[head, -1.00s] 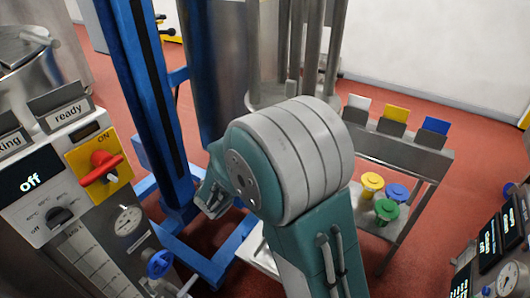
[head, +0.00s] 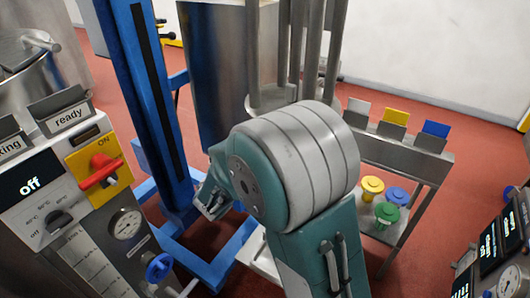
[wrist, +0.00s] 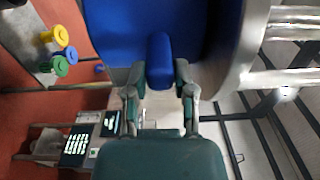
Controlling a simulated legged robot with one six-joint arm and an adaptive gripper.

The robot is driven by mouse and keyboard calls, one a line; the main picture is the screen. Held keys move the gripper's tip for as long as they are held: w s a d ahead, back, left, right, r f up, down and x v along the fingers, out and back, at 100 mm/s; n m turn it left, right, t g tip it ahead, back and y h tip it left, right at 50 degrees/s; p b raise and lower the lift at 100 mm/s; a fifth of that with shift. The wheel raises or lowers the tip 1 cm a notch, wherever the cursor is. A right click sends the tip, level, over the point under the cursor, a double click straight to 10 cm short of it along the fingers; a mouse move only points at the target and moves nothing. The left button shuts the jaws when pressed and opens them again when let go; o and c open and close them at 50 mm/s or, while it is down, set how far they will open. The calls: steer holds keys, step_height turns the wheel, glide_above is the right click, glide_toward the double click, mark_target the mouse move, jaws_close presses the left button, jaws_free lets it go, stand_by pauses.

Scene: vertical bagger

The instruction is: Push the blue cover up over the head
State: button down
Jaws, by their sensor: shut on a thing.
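In the wrist view the blue cover (wrist: 120,25) fills the top middle, a broad curved blue surface with a short blue handle (wrist: 159,60) standing out from it. My gripper (wrist: 160,88) has one finger on each side of this handle and is shut on it. A pale rounded metal part (wrist: 243,45) borders the cover on the right. In the head view my arm's large grey and teal joint hides the cover and the fingertips. A steel part with upright rods (head: 268,102) shows behind the arm; I cannot tell how it meets the cover.
A blue upright post (head: 150,100) stands left of my arm. A control panel with a red knob (head: 101,172) is at the left. A steel stand (head: 430,165) at the right holds coloured cards, with yellow, blue and green knobs below. Red floor is open behind.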

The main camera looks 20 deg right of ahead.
steer(key=shift+r, duration=0.4)
stand_by(0.3)
steer(key=shift+c, duration=1.8)
jaws_free()
steer(key=o, duration=0.4)
steer(key=shift+c, duration=0.2)
steer(key=v, duration=0.7)
